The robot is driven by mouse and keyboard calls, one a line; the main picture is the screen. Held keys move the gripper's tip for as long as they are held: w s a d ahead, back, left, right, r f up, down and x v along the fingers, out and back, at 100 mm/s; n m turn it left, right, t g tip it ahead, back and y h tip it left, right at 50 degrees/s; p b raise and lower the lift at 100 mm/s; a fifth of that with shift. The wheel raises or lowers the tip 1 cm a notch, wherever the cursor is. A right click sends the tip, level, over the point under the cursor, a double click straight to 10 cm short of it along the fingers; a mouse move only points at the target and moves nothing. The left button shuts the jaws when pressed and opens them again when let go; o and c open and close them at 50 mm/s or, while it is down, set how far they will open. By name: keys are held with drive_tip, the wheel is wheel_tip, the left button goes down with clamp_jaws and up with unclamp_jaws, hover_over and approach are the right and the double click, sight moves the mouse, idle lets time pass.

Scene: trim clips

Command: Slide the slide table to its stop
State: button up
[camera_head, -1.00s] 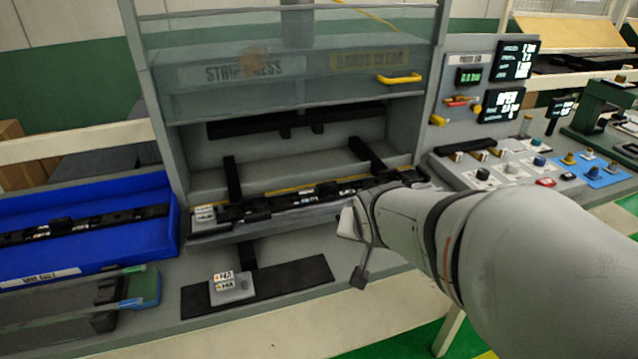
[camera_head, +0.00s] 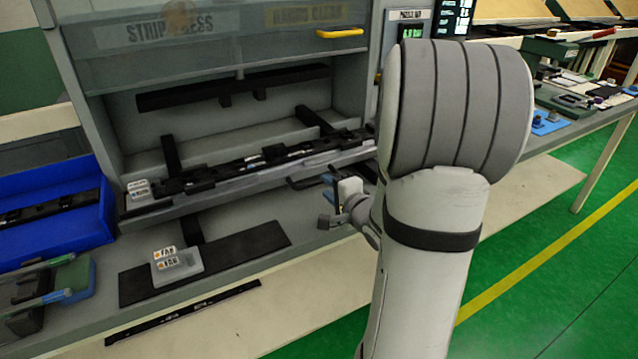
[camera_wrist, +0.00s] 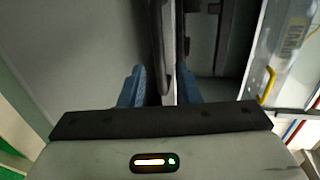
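The slide table (camera_head: 225,188) is a long grey ledge at the press opening, with a dark trim strip (camera_head: 270,155) along it. A dark handle (camera_head: 305,182) projects from its front near the right end. My gripper (camera_head: 332,188) is at that right end, close to the handle, partly hidden by my arm. In the wrist view my gripper's two blue fingers (camera_wrist: 160,88) stand apart.
A dark plate (camera_head: 240,255) with a label block (camera_head: 177,262) lies in front of the press. A blue bin (camera_head: 75,235) stands left. The clear guard (camera_head: 220,40) is raised above the opening.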

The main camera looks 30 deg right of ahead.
sight(322, 182)
drive_tip(key=x, duration=0.5)
clamp_jaws()
idle(0.5)
